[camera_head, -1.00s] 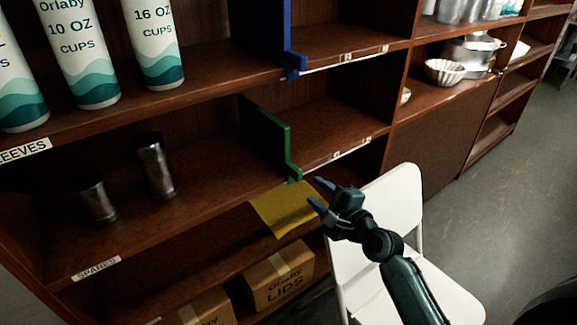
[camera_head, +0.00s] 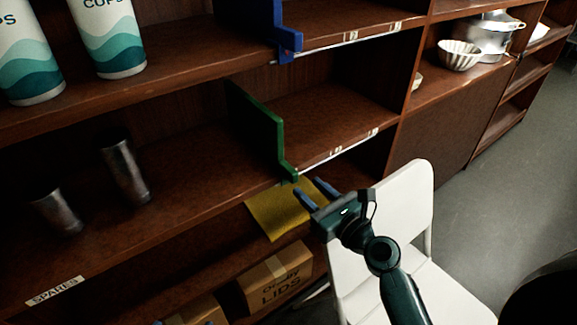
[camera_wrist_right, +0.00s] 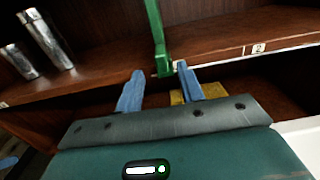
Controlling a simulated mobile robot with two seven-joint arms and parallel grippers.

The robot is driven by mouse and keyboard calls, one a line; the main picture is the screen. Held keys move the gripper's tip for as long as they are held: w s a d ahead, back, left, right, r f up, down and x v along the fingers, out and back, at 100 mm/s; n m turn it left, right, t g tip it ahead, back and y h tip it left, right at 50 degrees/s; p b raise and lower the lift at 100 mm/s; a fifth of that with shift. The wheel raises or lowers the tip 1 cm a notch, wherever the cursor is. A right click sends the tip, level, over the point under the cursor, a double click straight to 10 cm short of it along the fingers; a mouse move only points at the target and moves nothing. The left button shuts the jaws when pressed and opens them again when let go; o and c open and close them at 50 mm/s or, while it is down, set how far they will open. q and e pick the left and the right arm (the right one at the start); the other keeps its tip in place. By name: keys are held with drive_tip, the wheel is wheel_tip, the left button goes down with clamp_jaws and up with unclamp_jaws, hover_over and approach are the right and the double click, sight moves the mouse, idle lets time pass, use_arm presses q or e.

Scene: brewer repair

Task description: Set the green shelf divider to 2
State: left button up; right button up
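The green shelf divider (camera_head: 262,135) stands upright on the middle shelf, with its foot at the shelf's front edge, left of the small number labels on the front rail (camera_head: 338,151). It also shows in the right wrist view (camera_wrist_right: 157,40), where its foot lies between and beyond the fingertips. My right gripper (camera_head: 312,190) is open and empty, just in front of and a little below the divider's foot; it also shows in the right wrist view (camera_wrist_right: 163,85). A label reading 2 (camera_wrist_right: 258,48) shows on the rail at right. My left gripper is not clearly in view.
A blue divider (camera_head: 283,30) stands on the shelf above. Metal cups (camera_head: 124,172) stand on the middle shelf at left. A yellow cloth (camera_head: 277,212) hangs below the divider. A white chair (camera_head: 405,215) stands behind my right arm. Boxes (camera_head: 275,279) sit on the bottom shelf.

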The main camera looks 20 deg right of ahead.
sight(296, 176)
drive_tip(key=x, duration=0.9)
drive_tip(key=shift+c, duration=0.5)
clamp_jaws()
drive_tip(key=shift+d+f, duration=0.1)
